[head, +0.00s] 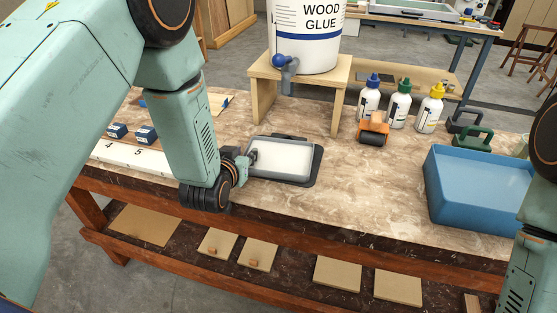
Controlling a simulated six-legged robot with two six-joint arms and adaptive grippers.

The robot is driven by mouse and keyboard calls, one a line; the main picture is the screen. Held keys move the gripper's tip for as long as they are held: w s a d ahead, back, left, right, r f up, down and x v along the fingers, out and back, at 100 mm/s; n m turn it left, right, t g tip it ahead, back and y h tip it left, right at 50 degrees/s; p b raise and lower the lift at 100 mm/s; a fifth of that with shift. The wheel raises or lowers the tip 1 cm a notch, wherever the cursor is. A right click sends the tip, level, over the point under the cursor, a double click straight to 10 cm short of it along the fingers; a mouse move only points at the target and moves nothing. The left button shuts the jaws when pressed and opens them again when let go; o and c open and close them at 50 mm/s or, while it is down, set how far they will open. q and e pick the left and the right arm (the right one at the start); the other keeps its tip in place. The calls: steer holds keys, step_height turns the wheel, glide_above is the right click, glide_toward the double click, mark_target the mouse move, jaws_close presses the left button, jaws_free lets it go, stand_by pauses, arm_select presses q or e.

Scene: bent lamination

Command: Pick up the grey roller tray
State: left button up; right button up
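The grey roller tray (313,164) lies on the workbench, below the glue stand. It is shallow, with a dark grey rim and a pale, whitish inside. My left gripper (249,158) is at the tray's left end, its fingers right by the left rim. The fingers are small and partly hidden by the wrist, so I cannot tell whether they are open or closed on the rim. The tray looks flat on the bench. My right arm shows at the right edge, but its gripper is out of view.
A wooden stand (263,67) with a wood glue bucket (318,52) rises behind the tray. A blue bin (468,207) is farther right. Small blue boxes (146,134) sit left. Bare bench lies between tray and bin.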

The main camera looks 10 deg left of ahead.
arm_select(q)
steer(key=shift+w+a+f, duration=0.1)
steer(key=shift+w+a, duration=0.05)
steer(key=c, duration=0.4)
jaws_close()
